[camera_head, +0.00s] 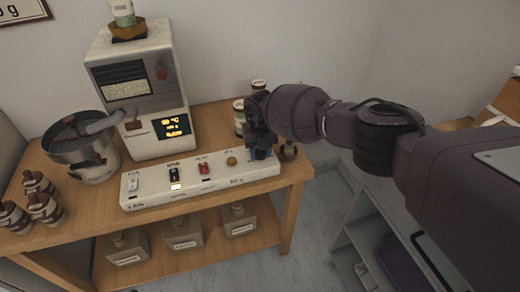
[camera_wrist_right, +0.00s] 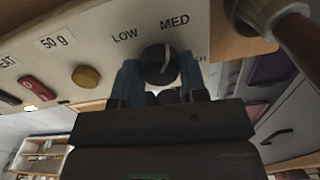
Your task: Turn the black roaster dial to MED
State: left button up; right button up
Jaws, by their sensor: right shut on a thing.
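The black roaster dial (camera_wrist_right: 158,66) sits on the white control panel, between my right gripper's blue fingers (camera_wrist_right: 159,82) in the right wrist view. The fingers are shut on its sides. The dial's white pointer line points up and slightly right, toward the MED label (camera_wrist_right: 175,22). The LOW label (camera_wrist_right: 125,36) is to the left, and the label at the right is partly hidden by a finger. In the head view my right gripper (camera_head: 262,150) is at the right end of the white panel (camera_head: 205,188) and hides the dial. My left gripper is out of view.
The panel also bears a yellow button (camera_head: 231,161) and a red switch (camera_head: 205,169). A roaster machine (camera_head: 145,85) and metal pan (camera_head: 85,150) stand behind and left. Jars (camera_head: 40,205) stand at the left, others behind my gripper. A brown cylindrical part (camera_wrist_right: 285,20) is close right.

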jog(key=shift+f, duration=0.1)
jog(key=o, duration=0.9)
jog(key=shift+r, duration=0.4)
notch_tip(320, 180, up, 10)
jog(key=shift+r+p, duration=0.1)
jog(key=shift+p, duration=1.15)
